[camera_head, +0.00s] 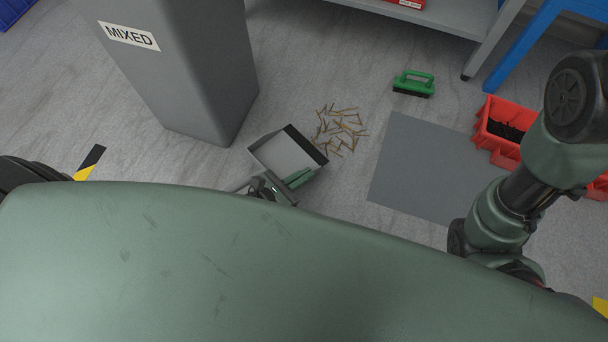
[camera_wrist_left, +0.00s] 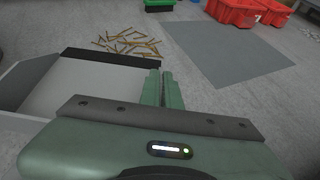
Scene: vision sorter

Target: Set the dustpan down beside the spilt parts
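The dustpan (camera_head: 283,152) is a pale grey tray with a dark front lip, low by the floor in the head view; whether it touches the floor I cannot tell. Its lip faces the spilt parts (camera_head: 343,130), a loose patch of thin brass-coloured pieces just to its right. My left gripper (camera_head: 299,178) is at the dustpan's right side. In the left wrist view its green fingers (camera_wrist_left: 163,88) are close together at the end of the dark lip, seemingly shut on the side wall of the dustpan (camera_wrist_left: 85,85). My right gripper is not visible.
A grey bin marked MIXED (camera_head: 185,65) stands just left of the dustpan. A green brush (camera_head: 413,83) lies beyond the spilt parts. A grey mat (camera_head: 425,165) and red bins (camera_head: 498,120) are to the right. My right arm crosses the right side.

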